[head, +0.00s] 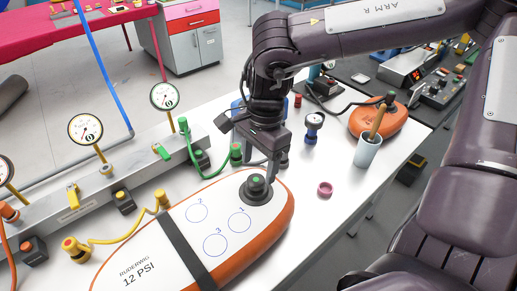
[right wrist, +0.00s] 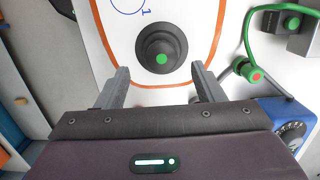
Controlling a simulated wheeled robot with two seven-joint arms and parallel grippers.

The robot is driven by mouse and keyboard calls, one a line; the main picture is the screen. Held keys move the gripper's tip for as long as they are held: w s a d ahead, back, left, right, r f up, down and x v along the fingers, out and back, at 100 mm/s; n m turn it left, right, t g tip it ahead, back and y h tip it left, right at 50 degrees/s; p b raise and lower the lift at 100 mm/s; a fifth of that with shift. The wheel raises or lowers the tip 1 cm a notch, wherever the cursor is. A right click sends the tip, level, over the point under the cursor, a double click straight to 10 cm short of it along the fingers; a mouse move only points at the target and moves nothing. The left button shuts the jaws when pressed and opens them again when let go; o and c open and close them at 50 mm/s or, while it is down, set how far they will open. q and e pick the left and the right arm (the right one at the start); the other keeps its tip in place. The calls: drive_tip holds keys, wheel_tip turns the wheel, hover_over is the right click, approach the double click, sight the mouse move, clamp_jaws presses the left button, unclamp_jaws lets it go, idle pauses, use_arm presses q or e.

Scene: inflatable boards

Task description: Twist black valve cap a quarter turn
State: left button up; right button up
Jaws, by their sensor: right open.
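The black valve cap (head: 257,183) with a green dot on top sits on a dark round base near the far end of the white and orange inflatable board (head: 178,222). In the right wrist view the cap (right wrist: 161,54) lies ahead of the fingertips, centred between them. My right gripper (head: 262,170) is directly above and just behind the cap in the head view. In the right wrist view its two fingers (right wrist: 165,78) are spread wide with nothing between them. I cannot tell the exact height gap to the cap. My left gripper is not in view.
A green hose fitting (head: 236,152) stands close to the gripper's left. A grey manifold with gauges (head: 95,180) runs along the left.

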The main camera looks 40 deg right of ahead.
sight(256, 179)
drive_tip(key=shift+a+f, duration=0.15)
drive_tip(key=shift+f, duration=0.9)
drive_tip(key=shift+a+f, duration=0.1)
drive_tip(key=shift+f, duration=0.95)
drive_tip(key=shift+c, duration=0.3)
drive_tip(key=shift+w, duration=0.1)
drive_tip(key=c, duration=1)
drive_tip(key=shift+o, duration=1.4)
drive_tip(key=shift+c, duration=1.3)
drive_tip(key=shift+f+n+b, duration=0.1)
drive_tip(key=shift+n+b, duration=0.2)
drive_tip(key=shift+n, duration=0.6)
drive_tip(key=n, duration=0.3)
drive_tip(key=shift+g, duration=0.3)
